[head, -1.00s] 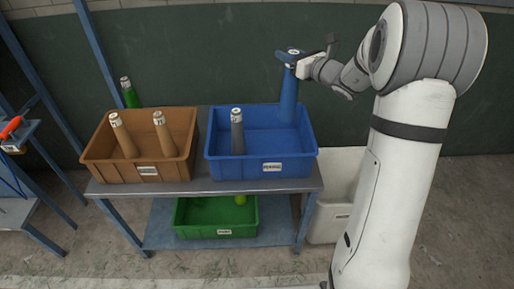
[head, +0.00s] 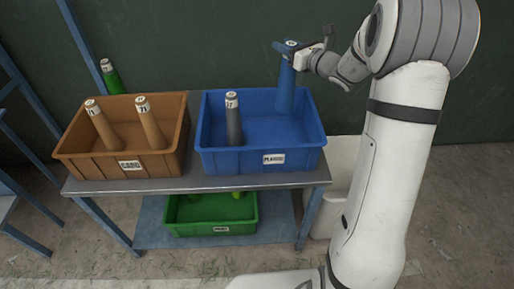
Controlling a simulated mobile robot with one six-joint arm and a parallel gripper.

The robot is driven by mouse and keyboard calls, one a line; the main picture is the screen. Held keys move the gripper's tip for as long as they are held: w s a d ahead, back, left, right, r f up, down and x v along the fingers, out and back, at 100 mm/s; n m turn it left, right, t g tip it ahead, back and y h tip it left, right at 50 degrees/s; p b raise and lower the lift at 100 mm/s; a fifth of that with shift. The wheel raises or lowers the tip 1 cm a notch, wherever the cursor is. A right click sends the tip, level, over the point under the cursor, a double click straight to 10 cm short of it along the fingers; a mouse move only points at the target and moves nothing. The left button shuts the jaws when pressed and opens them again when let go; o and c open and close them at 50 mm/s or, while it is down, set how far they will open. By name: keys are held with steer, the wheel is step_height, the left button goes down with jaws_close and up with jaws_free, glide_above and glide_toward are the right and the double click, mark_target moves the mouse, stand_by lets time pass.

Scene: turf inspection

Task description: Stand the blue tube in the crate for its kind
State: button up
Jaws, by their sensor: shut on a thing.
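The blue tube (head: 286,92) has a pale cap and is nearly upright at the back right of the blue crate (head: 228,160). My gripper (head: 291,48) is shut on the tube near its top. The tube's lower part is inside the crate's outline, but I cannot tell whether its end touches the crate floor. The blue crate has a white front label (head: 273,159), too small to read surely. A grey tube (head: 234,122) leans in the same crate, to the left of the blue tube and apart from it.
A brown crate (head: 103,165) with two tan tubes (head: 150,126) stands left on the shelf unit (head: 190,184). A green crate (head: 185,229) with a yellow-green item is on the lower shelf. A green tube (head: 111,80) shows behind the brown crate.

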step_height(320, 180, down, 17)
steer(key=b, duration=0.2)
steer(key=shift+s, duration=0.15)
steer(key=shift+b, duration=0.3)
steer(key=o, duration=1.3)
steer(key=shift+c, duration=0.2)
steer(key=shift+r, duration=0.1)
